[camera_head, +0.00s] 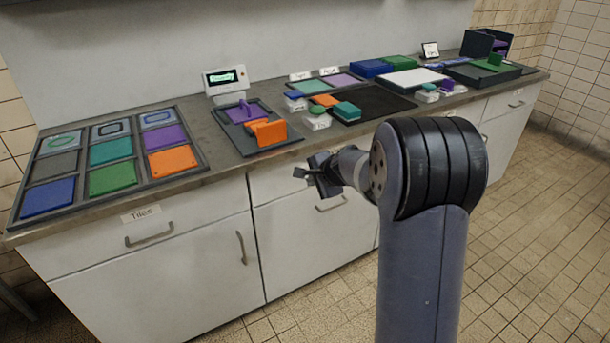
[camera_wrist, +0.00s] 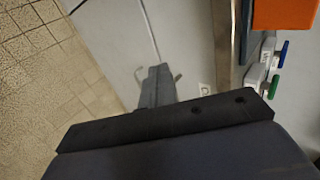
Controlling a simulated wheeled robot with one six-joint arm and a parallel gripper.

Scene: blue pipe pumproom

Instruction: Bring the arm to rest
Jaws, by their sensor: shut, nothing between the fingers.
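My gripper (camera_head: 316,176) is in front of the counter's front edge, just below the counter top, in the head view. It is shut and holds nothing. My arm reaches up from the lower right and bends over toward the cabinets. In the wrist view the gripper (camera_wrist: 158,75) shows as a dark narrow shape over the pale cabinet front, with the floor to the left. It appears apart from the counter.
The counter (camera_head: 215,155) carries a tile tray (camera_head: 70,172) at left, a dark tray with an orange block (camera_head: 268,132), a display (camera_head: 226,82), and a white board (camera_head: 412,78). Cabinet handles (camera_head: 150,235) stick out below. The tiled floor (camera_head: 540,220) at right is clear.

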